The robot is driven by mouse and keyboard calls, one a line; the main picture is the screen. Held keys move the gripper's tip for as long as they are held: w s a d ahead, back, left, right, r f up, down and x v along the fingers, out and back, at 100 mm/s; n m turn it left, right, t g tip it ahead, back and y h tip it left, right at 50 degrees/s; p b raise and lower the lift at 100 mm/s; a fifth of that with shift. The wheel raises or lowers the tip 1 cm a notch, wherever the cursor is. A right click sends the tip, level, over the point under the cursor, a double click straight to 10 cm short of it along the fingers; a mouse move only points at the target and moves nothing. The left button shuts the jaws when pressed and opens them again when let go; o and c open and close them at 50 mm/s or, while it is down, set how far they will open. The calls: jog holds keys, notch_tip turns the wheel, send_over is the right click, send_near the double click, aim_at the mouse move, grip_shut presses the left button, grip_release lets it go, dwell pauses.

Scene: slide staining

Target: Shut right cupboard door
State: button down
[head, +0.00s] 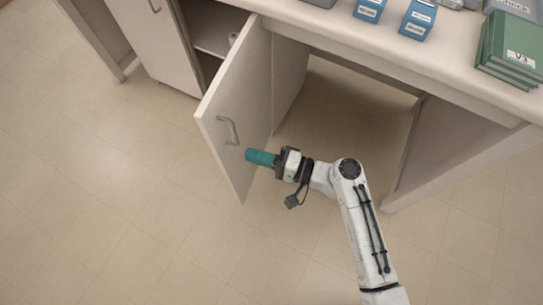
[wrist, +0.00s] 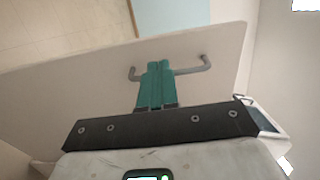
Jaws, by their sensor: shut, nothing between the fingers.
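The right cupboard door (head: 245,105) stands wide open, swung out from the cupboard (head: 208,35) under the counter. Its outer face carries a grey bar handle (head: 229,131). My gripper (head: 250,156) is on the handle side of the door, close to its face, just right of the handle in the head view. Its teal fingers are together and empty. In the wrist view the fingers (wrist: 154,66) overlap the middle of the handle (wrist: 190,70), with the pale door (wrist: 80,95) behind. Whether they touch the door or handle, I cannot tell.
The left cupboard door (head: 160,45) looks shut. Inside the open part is a shelf with a small pale item (head: 233,38). The counter (head: 345,30) holds blue boxes (head: 418,18) and green books (head: 512,50). The tiled floor (head: 100,200) left of the door is clear.

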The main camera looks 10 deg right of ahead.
aim_at(217, 145)
jog(key=x, duration=0.6)
jog(key=shift+w+a+r+p, duration=0.1)
jog(key=shift+w+a+p, duration=0.1)
jog(key=shift+a+p, duration=0.15)
jog(key=shift+w+a, duration=0.15)
jog(key=shift+a, duration=0.2)
jog(key=shift+a, duration=0.1)
